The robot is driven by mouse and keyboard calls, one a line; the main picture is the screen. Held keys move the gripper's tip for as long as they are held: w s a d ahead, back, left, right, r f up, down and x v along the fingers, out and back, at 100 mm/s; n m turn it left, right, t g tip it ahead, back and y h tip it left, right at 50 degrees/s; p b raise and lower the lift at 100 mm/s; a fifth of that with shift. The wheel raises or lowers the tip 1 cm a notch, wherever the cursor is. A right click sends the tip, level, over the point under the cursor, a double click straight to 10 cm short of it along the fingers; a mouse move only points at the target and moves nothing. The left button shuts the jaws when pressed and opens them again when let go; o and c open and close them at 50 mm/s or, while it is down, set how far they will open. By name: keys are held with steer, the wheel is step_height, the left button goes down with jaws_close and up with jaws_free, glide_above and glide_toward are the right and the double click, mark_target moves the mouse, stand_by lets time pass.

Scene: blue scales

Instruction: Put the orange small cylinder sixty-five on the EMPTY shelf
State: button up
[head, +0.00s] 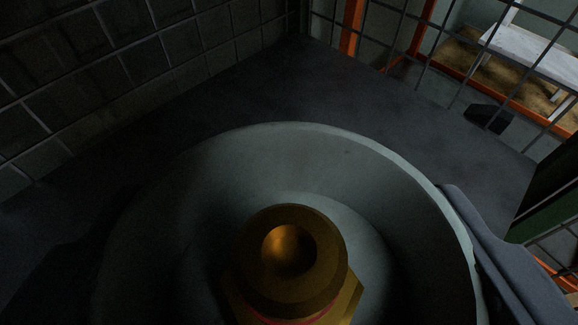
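A grey round collar or rim (395,165) fills the lower middle of the head view, very close to the camera. A brass valve-like fitting (322,245) with a round dimple and an angular base stands in its middle, with a thin red ring low on it. This looks like the top of a cylinder seen from above. Its body, colour and number are hidden, so I cannot tell if it is the orange one. A blue-grey part (495,255) lies along the rim at the right; I cannot tell if it belongs to my gripper. No fingertips show clearly.
A dark block wall (130,70) runs along the left. Wire mesh (440,70) with orange posts (353,25) stands at the back right. Beyond it is an orange-framed shelf (470,65) with a white object. The dark floor (260,95) behind the rim looks bare.

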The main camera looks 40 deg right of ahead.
steer(key=shift+w+d+f+b, duration=0.25)
steer(key=shift+d+f+b, duration=0.05)
steer(key=shift+f, duration=0.45)
steer(key=o, duration=2)
steer(key=p+v, duration=0.3)
steer(key=v, duration=0.9)
steer(key=shift+p, duration=0.3)
